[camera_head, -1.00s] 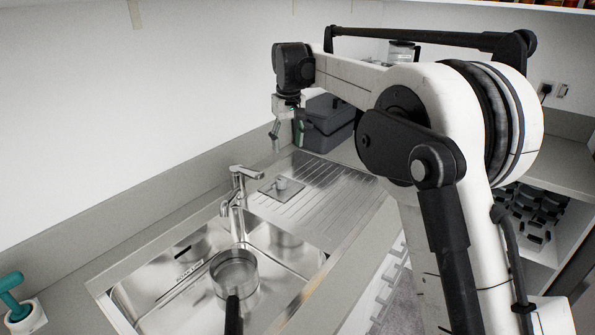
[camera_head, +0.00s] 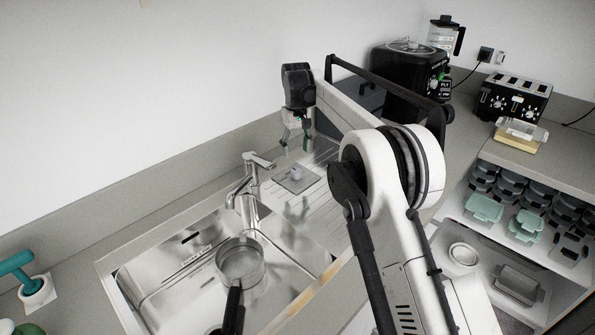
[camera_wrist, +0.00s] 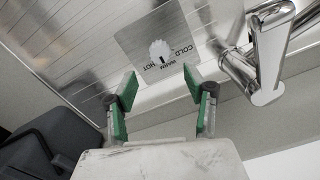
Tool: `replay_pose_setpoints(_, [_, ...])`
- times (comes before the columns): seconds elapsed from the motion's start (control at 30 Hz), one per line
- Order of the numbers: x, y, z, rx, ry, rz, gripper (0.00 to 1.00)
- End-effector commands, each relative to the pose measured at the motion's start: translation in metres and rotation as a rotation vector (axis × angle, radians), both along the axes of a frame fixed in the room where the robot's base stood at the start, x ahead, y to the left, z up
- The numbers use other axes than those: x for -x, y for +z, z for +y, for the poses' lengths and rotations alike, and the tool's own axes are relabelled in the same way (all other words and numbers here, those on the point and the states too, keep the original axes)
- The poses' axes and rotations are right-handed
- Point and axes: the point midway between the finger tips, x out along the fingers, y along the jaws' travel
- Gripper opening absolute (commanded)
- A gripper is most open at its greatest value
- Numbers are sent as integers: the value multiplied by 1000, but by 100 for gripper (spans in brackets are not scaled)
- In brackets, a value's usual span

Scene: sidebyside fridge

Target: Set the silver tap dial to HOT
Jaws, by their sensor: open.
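The silver tap dial (camera_head: 296,174) sits on a grey square plate (camera_head: 283,183) beside the tap (camera_head: 247,185). In the wrist view the dial (camera_wrist: 160,50) is a small toothed knob. The plate (camera_wrist: 135,38) reads COLD, WARM and HOT in upside-down letters. A small dark mark on the dial seems to face WARM, but it is too small to be sure. My gripper (camera_head: 296,138) is open and empty, above and behind the plate. In the wrist view its green-padded fingers (camera_wrist: 160,83) are apart, with the dial beyond the gap between them. No contact shows.
The tap spout (camera_wrist: 268,50) stands close to the right finger in the wrist view. A pan (camera_head: 240,262) lies in the sink (camera_head: 165,275). A dark grey box (camera_head: 360,100) and a black appliance (camera_head: 405,75) stand behind my arm. The ribbed drainboard around the plate is clear.

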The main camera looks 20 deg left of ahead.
Motion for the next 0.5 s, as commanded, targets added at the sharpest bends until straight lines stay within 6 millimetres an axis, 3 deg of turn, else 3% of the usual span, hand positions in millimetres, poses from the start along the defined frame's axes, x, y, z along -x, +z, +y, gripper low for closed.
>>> replay_pose_setpoints(0.3, [0, -59, 0, 0, -1, 0, 48])
replay_pose_setpoints(0.5, [0, -85, 0, 0, -1, 0, 48])
